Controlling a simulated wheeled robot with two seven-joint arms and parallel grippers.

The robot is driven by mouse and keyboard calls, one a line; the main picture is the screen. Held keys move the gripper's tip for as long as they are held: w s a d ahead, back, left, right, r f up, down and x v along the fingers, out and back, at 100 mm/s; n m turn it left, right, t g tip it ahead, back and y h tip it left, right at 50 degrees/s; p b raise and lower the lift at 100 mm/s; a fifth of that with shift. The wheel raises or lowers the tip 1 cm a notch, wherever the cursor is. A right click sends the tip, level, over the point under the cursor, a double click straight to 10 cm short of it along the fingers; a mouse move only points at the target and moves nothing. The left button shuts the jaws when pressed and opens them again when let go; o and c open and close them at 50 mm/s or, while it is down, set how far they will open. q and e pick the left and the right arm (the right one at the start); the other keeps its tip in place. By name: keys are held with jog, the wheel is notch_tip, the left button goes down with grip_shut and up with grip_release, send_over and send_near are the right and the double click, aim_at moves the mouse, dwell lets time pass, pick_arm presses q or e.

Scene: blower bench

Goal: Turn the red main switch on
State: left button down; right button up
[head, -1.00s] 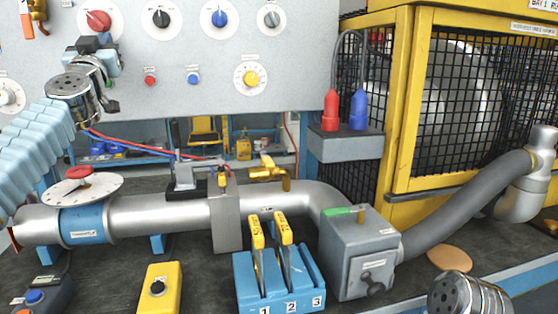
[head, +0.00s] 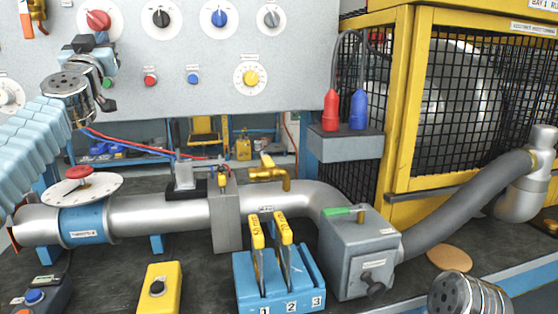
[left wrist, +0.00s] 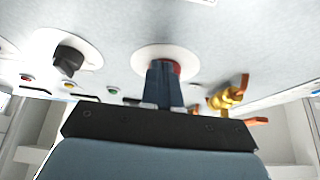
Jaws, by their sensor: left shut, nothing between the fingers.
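The red main switch (head: 98,20) is a round red knob on a white disc at the upper left of the grey panel. My left gripper (head: 101,38) is just in front of and below it, covering its lower edge in the head view. In the left wrist view, the closed fingers (left wrist: 164,82) stand before the red knob (left wrist: 177,68) and hide most of it. A little red shows beside the fingertips. I cannot tell whether they touch it. The fingers are shut and empty. Only my right wrist shows at the lower right of the head view.
A black knob (head: 161,18), a blue knob (head: 219,18) and a grey knob (head: 271,18) are in the same row. Pipework (head: 160,211) and a blue lever block (head: 278,279) occupy the bench below.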

pick_arm(q)
jog(key=shift+s+a, duration=0.15)
jog(key=shift+a, duration=0.45)
jog(key=shift+s+a, duration=0.15)
jog(key=shift+a, duration=0.45)
jog(key=shift+a+r, duration=0.1)
jog(key=s+d+b, duration=0.1)
jog(key=s+b, duration=0.1)
jog(key=s, duration=0.4)
jog(key=shift+f, duration=0.4)
jog(key=shift+d, duration=0.15)
